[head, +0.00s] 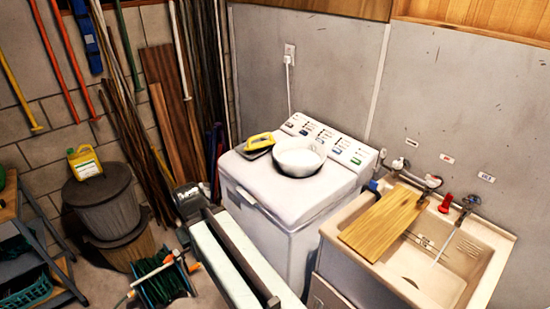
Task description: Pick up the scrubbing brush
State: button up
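The scrubbing brush appears to be the yellow-handled object (259,141) with a dark underside, lying at the back left of the top of the white washing machine (262,181). A white bowl (298,160) stands just to its right, close beside or touching it; I cannot tell which. The bowl's contents look pale. The brush's bristles cannot be made out. I cannot identify my gripper in this view.
A long pale and dark grey structure (228,268) stands before the washer. Right is a sink (410,285) with a wooden board (385,222) across it and a red item (445,203). A lidded bin (103,205) and green hose reel (163,284) stand left.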

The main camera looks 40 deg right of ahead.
aim_at(262, 146)
jog(key=z, duration=0.1)
jog(key=k, duration=0.35)
jog(key=u, duration=0.65)
jog(key=i, duration=1.9)
jog(key=u, duration=0.1)
